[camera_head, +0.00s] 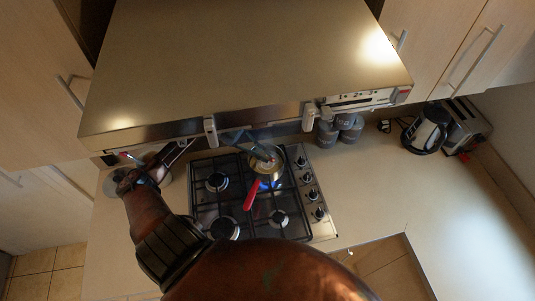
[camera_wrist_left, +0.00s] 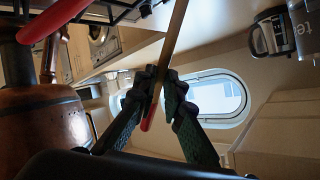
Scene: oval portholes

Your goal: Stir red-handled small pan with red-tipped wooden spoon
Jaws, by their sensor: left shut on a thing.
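The small pan (camera_head: 266,162) sits on the back right burner of the hob, its red handle (camera_head: 255,194) pointing toward the front. A red handle (camera_wrist_left: 54,18) also shows at the upper left of the left wrist view. My left gripper (camera_wrist_left: 160,86) is shut on the wooden spoon (camera_wrist_left: 177,32), near its red tip (camera_wrist_left: 147,120). My right gripper is not in view.
The gas hob (camera_head: 226,195) has several black grates and a row of knobs. The range hood (camera_head: 245,70) overhangs its back edge. Grey canisters (camera_head: 350,127), a kettle (camera_head: 425,132) and a toaster (camera_head: 465,123) stand at the right back. The right counter (camera_head: 400,190) is mostly clear.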

